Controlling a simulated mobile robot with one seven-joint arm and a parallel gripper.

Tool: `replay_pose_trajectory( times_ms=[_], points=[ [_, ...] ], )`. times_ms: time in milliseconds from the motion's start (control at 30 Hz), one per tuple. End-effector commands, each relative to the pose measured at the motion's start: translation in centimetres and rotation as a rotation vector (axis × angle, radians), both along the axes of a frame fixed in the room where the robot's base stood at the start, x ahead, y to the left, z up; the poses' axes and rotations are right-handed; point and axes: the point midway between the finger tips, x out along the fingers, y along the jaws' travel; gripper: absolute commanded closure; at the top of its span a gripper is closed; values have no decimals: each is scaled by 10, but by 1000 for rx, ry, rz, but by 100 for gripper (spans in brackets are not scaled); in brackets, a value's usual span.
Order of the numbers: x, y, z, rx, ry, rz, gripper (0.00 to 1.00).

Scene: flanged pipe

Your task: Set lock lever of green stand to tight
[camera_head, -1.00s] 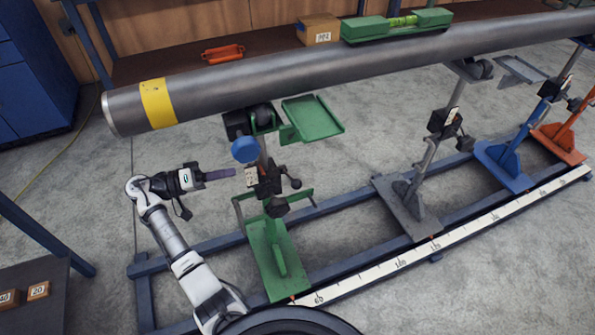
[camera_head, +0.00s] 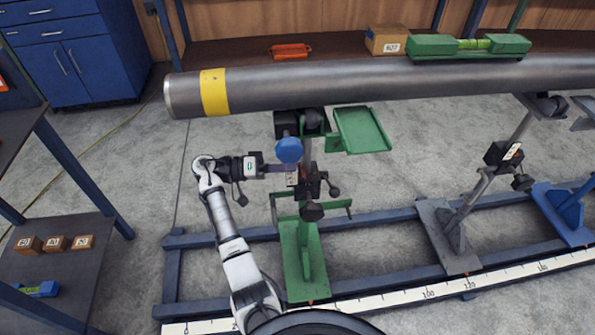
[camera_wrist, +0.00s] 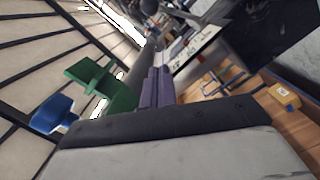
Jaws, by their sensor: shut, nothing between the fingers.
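The green stand (camera_head: 303,262) stands on the rail under the pipe's left end. Black knobbed handles stick out of the block, one to the right (camera_head: 333,190) and one low in front (camera_head: 312,211). I cannot tell which is the lock lever or its setting. My gripper (camera_head: 288,169), with purple fingers, is shut and empty, pointing right at the block's left side, below the blue knob (camera_head: 288,150). In the wrist view the fingers (camera_wrist: 155,85) point toward the labelled block; contact is unclear.
The steel pipe (camera_head: 330,83) with a yellow band runs overhead. A green tray (camera_head: 362,130) juts right of the stand's top. A grey stand (camera_head: 448,235) and a blue stand (camera_head: 562,212) are further right. A dark shelf (camera_head: 75,210) is at left.

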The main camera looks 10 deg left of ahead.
Motion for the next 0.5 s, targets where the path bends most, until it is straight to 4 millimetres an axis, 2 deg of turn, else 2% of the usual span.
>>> replay_pose_trajectory(
  times_ms=[400, 500],
  points=[
    [20, -86, -1, 0, 2, -4, 100],
    [6, -89, -12, -1, 3, 1, 100]
  ],
)
